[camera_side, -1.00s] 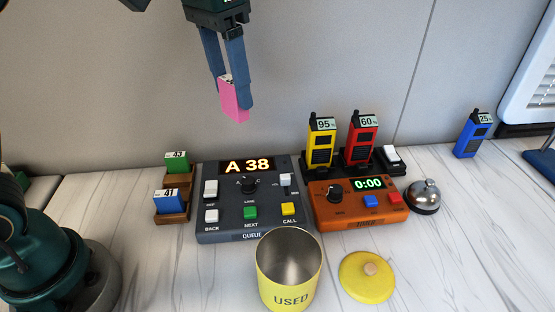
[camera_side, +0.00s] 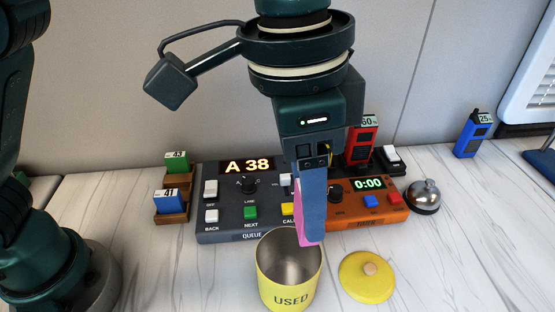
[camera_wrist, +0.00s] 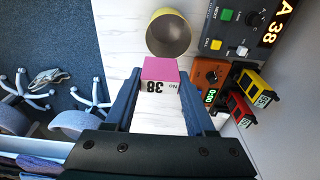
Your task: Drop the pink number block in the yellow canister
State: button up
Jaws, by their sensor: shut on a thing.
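The pink number block (camera_side: 300,226) is between the blue fingers of my gripper (camera_side: 312,225), which is shut on it. In the wrist view the block (camera_wrist: 159,72) shows a white face marked "No 38", held at the tips of my gripper (camera_wrist: 158,85). The yellow canister (camera_side: 290,293), marked "USED", stands open on the counter with its lid off. In the side view the block hangs above the canister's back right rim. In the wrist view the canister (camera_wrist: 169,34) lies just beyond the block. Its visible inside looks empty.
The yellow lid (camera_side: 367,280) lies right of the canister. Behind are the queue console (camera_side: 225,225) and orange timer (camera_side: 365,210), with a red radio (camera_side: 360,146) in the charger. A bell (camera_side: 424,196) stands right. Green and blue blocks (camera_side: 168,202) sit in holders at left.

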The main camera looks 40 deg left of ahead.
jog(key=shift+f, duration=1.95)
jog(key=o, duration=1.4)
jog(key=shift+s+a+r, duration=0.1)
jog(key=shift+a+r, duration=0.05)
jog(key=shift+r, duration=1.15)
jog(key=shift+s+a+r, duration=0.1)
jog(key=shift+r, duration=1.15)
